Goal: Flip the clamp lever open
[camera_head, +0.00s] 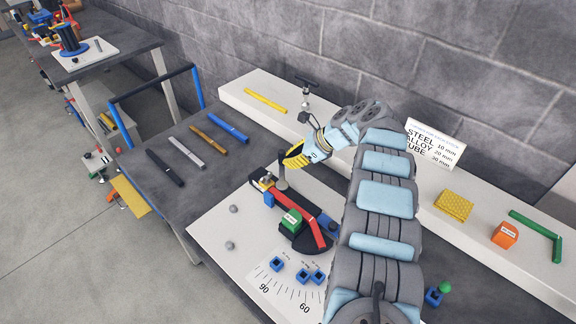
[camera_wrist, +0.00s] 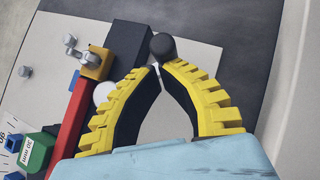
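The clamp fixture sits on a white board, with a red bar (camera_head: 306,217), a yellow block (camera_wrist: 96,63) with a grey metal fitting, and a black block (camera_wrist: 128,42). An upright grey post (camera_head: 282,172), apparently the clamp lever, rises at the fixture's far end. A round black knob (camera_wrist: 162,46) shows right at my fingertips; I cannot tell whether it touches them. My gripper (camera_head: 292,157), with yellow ribbed fingers, is beside the post's top.
A green block (camera_head: 291,220) sits by the red bar, with several blue blocks (camera_head: 303,275) nearby. Coloured bars, including a blue one (camera_head: 228,127), lie on the grey bench at left. A white shelf (camera_head: 240,92) runs along the wall behind my arm.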

